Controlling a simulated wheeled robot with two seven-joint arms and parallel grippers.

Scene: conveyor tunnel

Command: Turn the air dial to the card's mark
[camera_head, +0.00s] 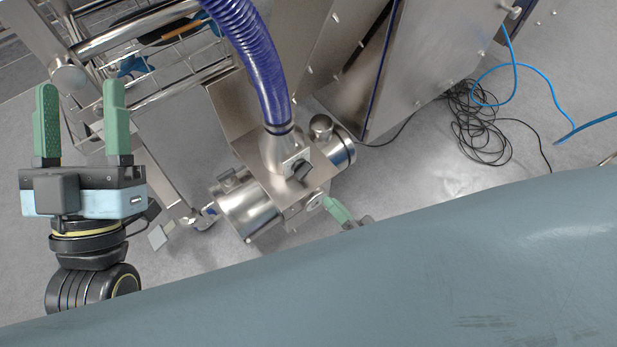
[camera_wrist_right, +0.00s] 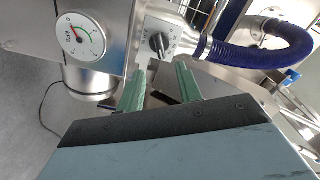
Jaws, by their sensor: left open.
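The air dial is a black knob on a square pale plate with small marks around it. In the right wrist view the dial (camera_wrist_right: 159,43) sits just beyond my fingertips; in the head view the dial (camera_head: 299,169) is on the steel unit under the blue hose. I cannot read its setting. My right gripper (camera_wrist_right: 160,70) is open and empty, its green fingers apart and short of the dial. In the head view only one finger of it shows. My left gripper (camera_head: 80,110) is open and empty at the far left, away from the dial. I cannot make out a card.
A round pressure gauge (camera_wrist_right: 83,36) is left of the dial. A ribbed blue hose (camera_head: 250,60) runs up from the unit. Steel cabinets (camera_head: 430,60) stand behind. Black cable coils (camera_head: 478,125) lie on the floor at right. A blue-grey surface fills the foreground.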

